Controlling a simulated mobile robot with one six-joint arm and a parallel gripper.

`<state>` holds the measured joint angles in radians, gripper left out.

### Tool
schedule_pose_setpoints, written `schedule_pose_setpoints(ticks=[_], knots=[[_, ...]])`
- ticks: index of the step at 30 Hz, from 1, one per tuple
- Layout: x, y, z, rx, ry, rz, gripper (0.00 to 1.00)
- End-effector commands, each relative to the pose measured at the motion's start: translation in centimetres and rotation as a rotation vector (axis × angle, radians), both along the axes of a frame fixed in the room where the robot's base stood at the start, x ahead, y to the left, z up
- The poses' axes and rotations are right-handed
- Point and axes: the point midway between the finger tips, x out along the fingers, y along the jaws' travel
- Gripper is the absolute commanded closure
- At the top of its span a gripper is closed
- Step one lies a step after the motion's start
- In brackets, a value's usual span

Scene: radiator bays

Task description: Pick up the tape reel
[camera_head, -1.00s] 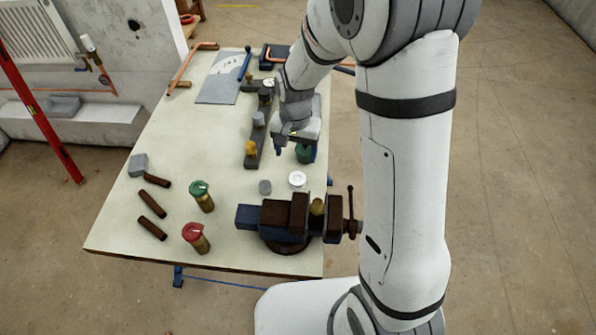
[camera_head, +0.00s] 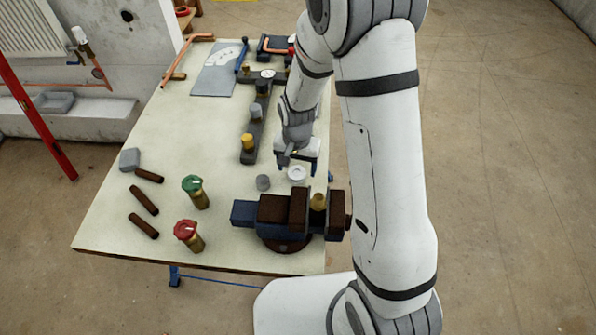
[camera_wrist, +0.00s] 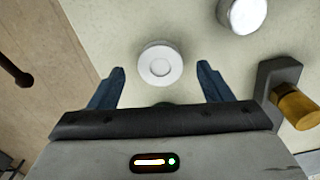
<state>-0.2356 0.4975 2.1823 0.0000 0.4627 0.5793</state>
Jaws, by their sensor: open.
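The tape reel is a small white disc with a raised ring (camera_head: 297,174), lying flat on the table just behind the vise. In the wrist view the reel (camera_wrist: 160,63) sits between and slightly beyond the two blue fingertips, with pale table showing on both sides. My gripper (camera_head: 298,164) is open and empty, close to the reel on its far side in the head view. It also shows in the wrist view (camera_wrist: 160,73). No finger appears to touch the reel. A sliver of something green (camera_wrist: 166,103) shows at the gripper's near edge, mostly hidden.
A grey bar with a brass fitting (camera_head: 248,142) lies to the left. The table's right edge is close.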

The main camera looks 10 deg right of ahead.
Motion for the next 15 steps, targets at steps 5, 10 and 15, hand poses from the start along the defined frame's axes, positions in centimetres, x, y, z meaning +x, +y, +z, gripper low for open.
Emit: schedule_pose_setpoints(ticks=[5,10,15], knots=[[0.0,0.0,-1.7,-0.001,0.001,0.0,0.28],[0.1,0.0,-1.9,0.001,-0.001,-0.001,0.28],[0.1,0.0,-1.9,0.001,-0.001,-0.001,0.34]])
